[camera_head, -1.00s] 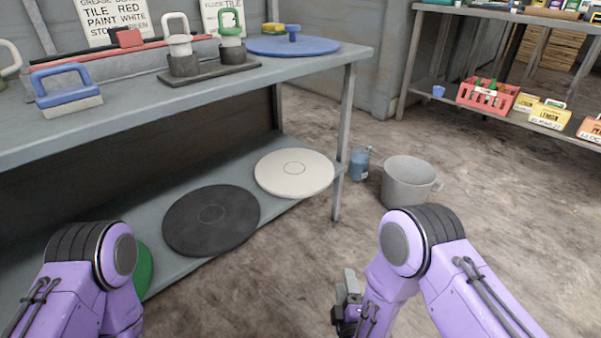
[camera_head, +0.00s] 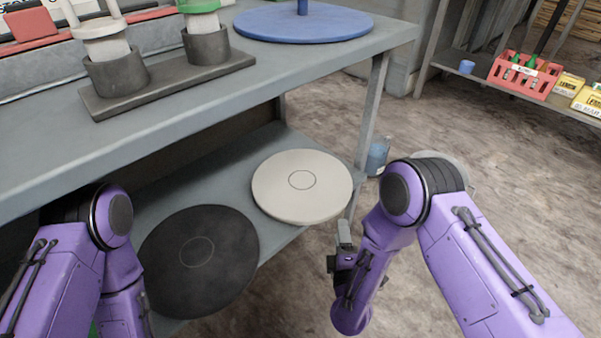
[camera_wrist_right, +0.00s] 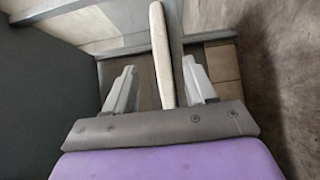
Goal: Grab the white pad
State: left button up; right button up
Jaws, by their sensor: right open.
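The white pad (camera_head: 302,186) is a round, cream disc lying flat on the lower shelf (camera_head: 275,240), near its right end and front edge. My right gripper (camera_head: 344,238) is at the pad's right front side, just off the shelf, and looks empty. In the right wrist view its two fingers (camera_wrist_right: 160,88) are spread apart. The pad's thin edge (camera_wrist_right: 161,50) shows between them, further forward; I cannot tell if they touch. Of my left arm only links show at lower left; its gripper is out of the picture.
A black disc (camera_head: 200,260) lies beside the white pad. The upper shelf (camera_head: 60,165) overhangs, holding a blue disc (camera_head: 305,22) and handled tools in a dark holder (camera_head: 175,80). A blue container (camera_head: 377,157) is on the floor.

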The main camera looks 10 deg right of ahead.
aim_at(341, 210)
jog(key=w+b, duration=0.1)
jog(key=w, duration=0.2)
jog(key=w+d+b, duration=0.1)
jog(key=w, duration=0.1)
jog(key=w+b, duration=0.1)
jog(key=w, duration=0.2)
jog(key=shift+w+d+f, duration=0.25)
jog(key=shift+w+d, duration=0.1)
jog(key=shift+w+r, duration=0.1)
jog(key=shift+w, duration=0.1)
grip_shut()
jog(key=shift+r, duration=0.2)
